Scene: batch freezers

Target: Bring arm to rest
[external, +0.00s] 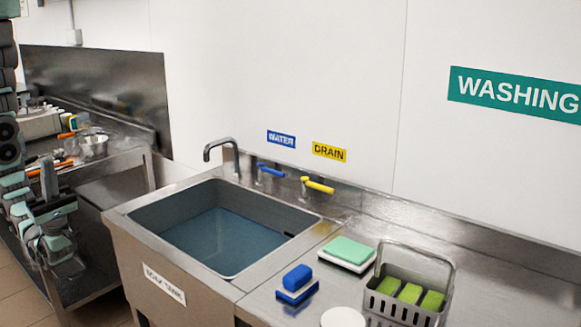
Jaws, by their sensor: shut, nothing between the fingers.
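My arm hangs down along the left edge of the external view, partly cut off by the frame. My gripper (66,262) is at its lower end, pointing downward, shut and empty. It is in front of the steel side table, left of the sink (118,222), and apart from the sink. The fingertips are small and dark here.
The sink holds bluish water, with a faucet (224,150), blue handle (270,171) and yellow handle (318,186) behind. A grey caddy (398,309), green sponge (349,249) and blue block (297,278) stand on the right counter. The left table (112,166) carries bowls and tools.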

